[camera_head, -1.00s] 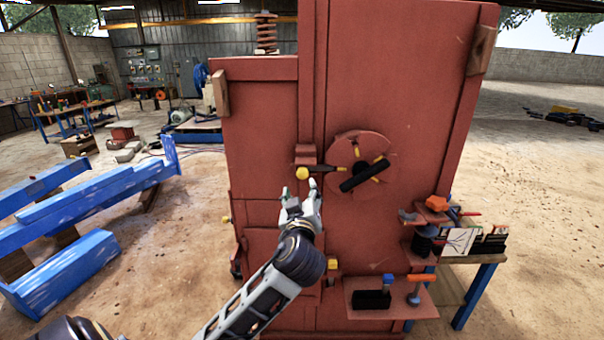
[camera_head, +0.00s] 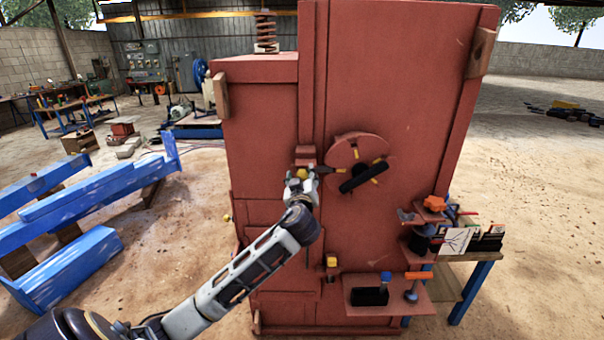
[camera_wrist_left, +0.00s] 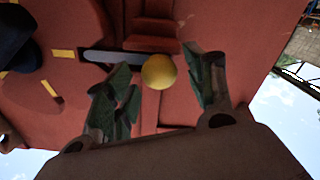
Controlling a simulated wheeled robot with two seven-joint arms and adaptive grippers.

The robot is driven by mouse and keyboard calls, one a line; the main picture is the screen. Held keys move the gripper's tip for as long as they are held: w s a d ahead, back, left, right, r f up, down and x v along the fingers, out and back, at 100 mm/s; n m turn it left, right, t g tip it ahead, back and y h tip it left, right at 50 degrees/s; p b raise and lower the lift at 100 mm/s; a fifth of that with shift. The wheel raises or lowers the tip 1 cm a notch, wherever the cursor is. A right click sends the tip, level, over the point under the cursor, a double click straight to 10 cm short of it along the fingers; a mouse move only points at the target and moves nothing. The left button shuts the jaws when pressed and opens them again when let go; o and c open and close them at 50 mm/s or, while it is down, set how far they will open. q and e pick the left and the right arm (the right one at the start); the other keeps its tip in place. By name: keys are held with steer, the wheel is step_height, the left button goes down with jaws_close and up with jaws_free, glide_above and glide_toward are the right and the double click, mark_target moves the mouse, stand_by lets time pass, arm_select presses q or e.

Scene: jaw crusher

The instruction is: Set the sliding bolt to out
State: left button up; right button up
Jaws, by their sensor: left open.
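The sliding bolt is a dark rod with a yellow ball knob (camera_head: 302,173), set level on the red machine's front beside the round disc (camera_head: 358,165). In the left wrist view the knob (camera_wrist_left: 159,71) lies between the finger pads, with the rod (camera_wrist_left: 113,58) running left under a red bracket (camera_wrist_left: 152,35). My left gripper (camera_head: 301,180) is open around the knob, and its fingers look apart from it. In the head view the gripper partly covers the knob. The right gripper does not show.
A black bar handle (camera_head: 364,177) crosses the disc. A small shelf (camera_head: 390,300) with a blue-topped and an orange-topped item juts out lower right. A yellow-tipped knob (camera_head: 331,262) is below my gripper. Blue beams (camera_head: 70,215) lie on the left floor.

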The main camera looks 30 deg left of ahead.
arm_select(q)
steer(key=shift+x, duration=0.85)
jaws_close()
